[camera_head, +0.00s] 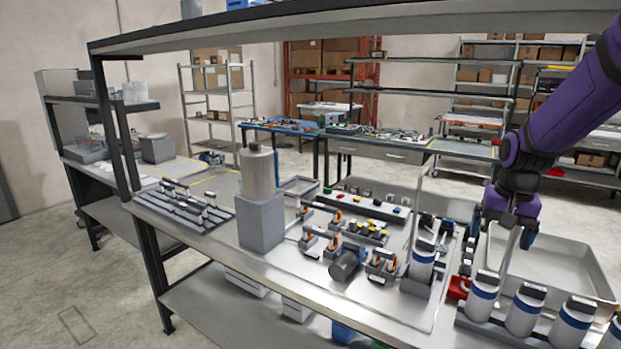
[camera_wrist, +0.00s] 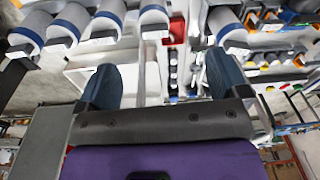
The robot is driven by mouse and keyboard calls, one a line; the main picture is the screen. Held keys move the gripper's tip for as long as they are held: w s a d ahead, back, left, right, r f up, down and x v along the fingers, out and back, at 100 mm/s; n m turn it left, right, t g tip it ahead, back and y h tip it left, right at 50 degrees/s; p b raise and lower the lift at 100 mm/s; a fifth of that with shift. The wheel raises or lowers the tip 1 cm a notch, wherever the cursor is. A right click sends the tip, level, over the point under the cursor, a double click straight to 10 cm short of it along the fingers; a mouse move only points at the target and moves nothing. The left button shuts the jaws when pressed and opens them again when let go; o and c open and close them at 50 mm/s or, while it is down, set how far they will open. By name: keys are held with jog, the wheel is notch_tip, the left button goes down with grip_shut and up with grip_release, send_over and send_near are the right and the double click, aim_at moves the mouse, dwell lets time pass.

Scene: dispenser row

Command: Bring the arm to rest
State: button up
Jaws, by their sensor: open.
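My purple arm (camera_head: 565,110) reaches in from the right in the head view, with my gripper (camera_head: 511,228) pointing down over the right part of the workbench. In the wrist view my gripper (camera_wrist: 163,82) shows two blue fingers spread wide apart, with nothing clasped between them. A pale upright bar (camera_wrist: 150,75) appears between the fingers in the picture; how near it is I cannot tell. In the head view the gripper is above and behind a row of white bottles with blue bands (camera_head: 523,311). The far finger is partly hidden there.
A pale tray (camera_head: 560,262) lies beside and behind the bottles. A grey block with a metal cylinder (camera_head: 261,215) stands mid-bench, with small parts and a dark cylinder (camera_head: 346,264) to its right. An overhead shelf (camera_head: 300,22) spans the bench. The floor at left is clear.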

jog(key=s+a+r+n+t, duration=0.1)
jog(key=s+a+r+n, duration=0.1)
jog(key=s, duration=0.5)
jog(key=s+a+r+n+t, duration=0.1)
jog(key=s+a+r+t, duration=0.1)
jog(key=s+a+r, duration=0.2)
jog(key=s+a+r+n+t, duration=0.1)
jog(key=s+a+r+n, duration=0.1)
jog(key=s+a+r, duration=0.2)
jog(key=s+r, duration=0.3)
jog(key=s, duration=0.5)
jog(key=shift+s+n+t, duration=0.2)
jog(key=shift+n+t, duration=0.1)
dwell(0.3)
